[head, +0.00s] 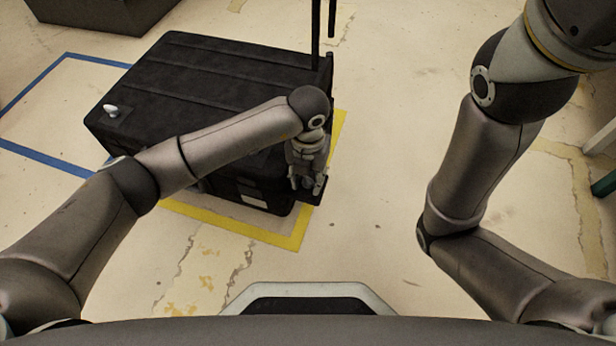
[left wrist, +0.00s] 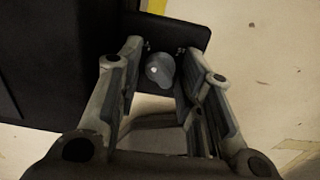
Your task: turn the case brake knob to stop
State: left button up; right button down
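The large black case (head: 205,75) stands on the floor at left centre. A small dark plate (head: 312,197) juts from its near right corner. The same plate (left wrist: 195,32) shows in the left wrist view with a rounded grey knob (left wrist: 160,68) on it, which I take as the brake knob. My left gripper (head: 307,184) points down over this plate. In the left wrist view the left gripper (left wrist: 163,50) is open, its fingers on either side of the knob with visible gaps. My right arm shows, but its gripper is out of frame.
Yellow tape (head: 240,230) and blue tape (head: 40,158) mark the floor. Open floor (head: 370,210) lies right of the case.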

pick_arm(q)
jog(key=shift+c, duration=0.2)
jog(key=c, duration=0.7)
